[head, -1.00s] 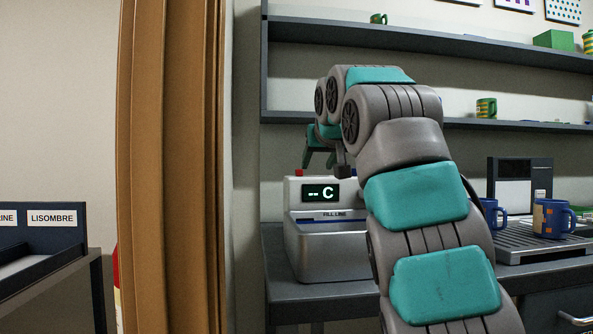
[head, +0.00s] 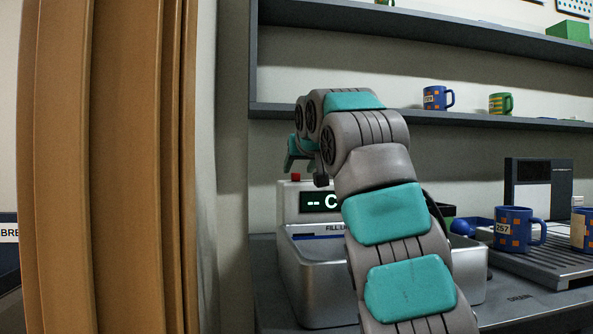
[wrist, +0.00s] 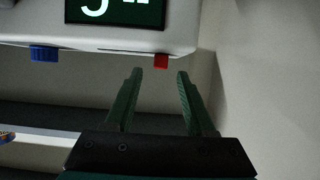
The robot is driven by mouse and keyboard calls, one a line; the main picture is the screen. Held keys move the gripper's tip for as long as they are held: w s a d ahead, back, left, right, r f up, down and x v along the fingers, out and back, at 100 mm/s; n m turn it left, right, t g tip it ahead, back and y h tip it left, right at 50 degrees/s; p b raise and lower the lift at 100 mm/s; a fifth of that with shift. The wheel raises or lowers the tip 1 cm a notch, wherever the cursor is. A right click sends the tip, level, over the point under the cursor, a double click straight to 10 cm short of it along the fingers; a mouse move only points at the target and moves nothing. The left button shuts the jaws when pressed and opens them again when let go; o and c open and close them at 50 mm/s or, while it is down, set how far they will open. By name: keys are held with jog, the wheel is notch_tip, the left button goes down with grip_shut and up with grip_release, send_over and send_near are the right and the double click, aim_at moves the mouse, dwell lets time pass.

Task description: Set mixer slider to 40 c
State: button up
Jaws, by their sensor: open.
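The mixer (head: 291,207) is a pale machine with a metal basin. Its dark display (head: 320,202) reads "-- C", partly covered by my arm, and shows upside down in the wrist view (wrist: 115,10). A red piece (head: 296,177) stands on its top left. In the wrist view the red piece (wrist: 161,61) and a blue piece (wrist: 44,53) sit along the mixer's edge. I cannot make out a separate slider. My gripper (head: 300,160) is above the red piece, open and empty; in the wrist view its fingertips (wrist: 158,76) are close to the red piece, contact unclear.
A brown curtain or panel (head: 105,170) stands at the left. A blue mug (head: 519,229) is on the drip tray (head: 553,262) at the right. Shelves (head: 420,116) with mugs run along the wall above. A pale wall (wrist: 265,80) rises beside my fingers.

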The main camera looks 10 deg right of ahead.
aim_at(297, 182)
jog(key=shift+p+x, duration=0.35)
jog(key=shift+x, duration=1.55)
grip_shut()
